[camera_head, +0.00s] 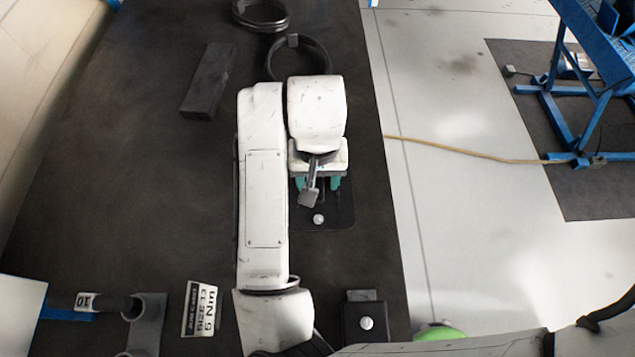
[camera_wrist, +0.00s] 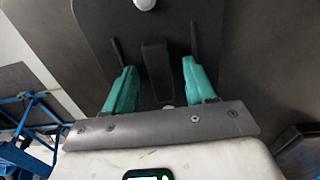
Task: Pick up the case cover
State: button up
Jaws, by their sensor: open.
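The case cover looks to be a dark flat plate (camera_head: 340,216) with rounded corners, lying on the dark surface under my gripper. It has a white round knob near its front edge. In the wrist view the plate (camera_wrist: 105,25) fills the upper middle, with a raised dark grip block (camera_wrist: 157,68) in its centre and thin dark ridges to either side. My gripper (camera_head: 318,184) is over the plate, its teal fingers open. In the wrist view the fingers (camera_wrist: 159,66) stand on either side of the grip block, with gaps on both sides. My wrist hides the plate's far part in the head view.
A dark block (camera_head: 205,82) lies at the upper left, with black rings (camera_head: 260,14) at the back. A small dark box with a white knob (camera_head: 366,323) and a printed label card (camera_head: 200,309) are in front. Blue-framed equipment (camera_head: 590,90) stands right. The left surface is mostly clear.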

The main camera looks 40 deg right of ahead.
jog(key=shift+c, duration=0.4)
grip_shut()
jog(key=shift+r, duration=0.15)
